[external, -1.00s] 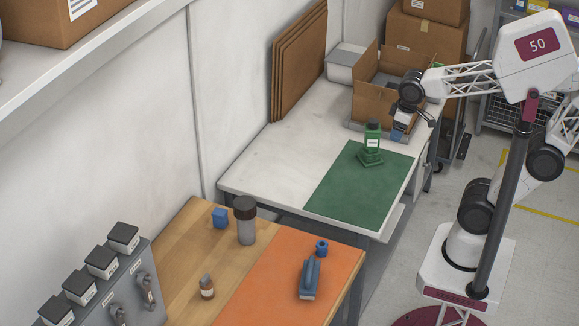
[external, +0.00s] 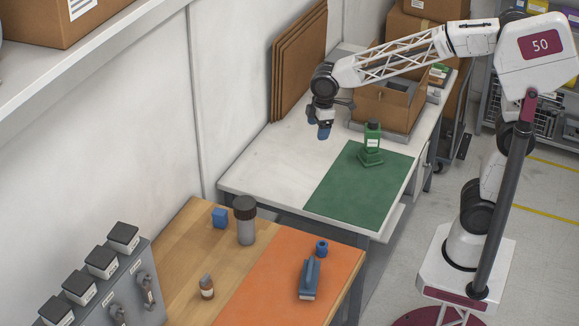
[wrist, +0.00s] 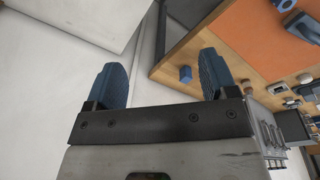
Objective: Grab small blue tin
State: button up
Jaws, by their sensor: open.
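Two small blue things could be the tin, and I cannot tell which. A small blue box-shaped one (external: 219,218) stands on the wooden table, left of a grey jar with a dark lid (external: 246,222). A small round blue one (external: 321,247) with a dark centre sits on the orange mat. The wrist view also shows the box-shaped one (wrist: 185,73) and, cut at the top edge, the round one (wrist: 284,4). My gripper (external: 324,135) hangs above the white table, well away from both. Its blue fingers (wrist: 161,68) are open and empty.
An open carton (external: 385,105) is behind. The white table's left part is clear.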

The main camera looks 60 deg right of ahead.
jog(key=w+a+f+n, duration=0.3)
jog(key=w+a+f, duration=0.1)
jog(key=w+a, duration=0.3)
jog(key=w+a+f+n, duration=0.2)
jog(key=w+a+f, duration=0.1)
jog(key=w+a, duration=0.35)
jog(key=n+g, duration=0.1)
jog(key=n, duration=0.4)
send_over(219, 211)
notch_tip(219, 211, down, 11)
jog(key=shift+a+f, duration=0.1)
jog(key=shift+f, duration=0.15)
jog(key=shift+f, duration=1.15)
jog(key=shift+f, duration=0.15)
jog(key=shift+s+f, duration=0.1)
jog(key=shift+f, duration=2.4)
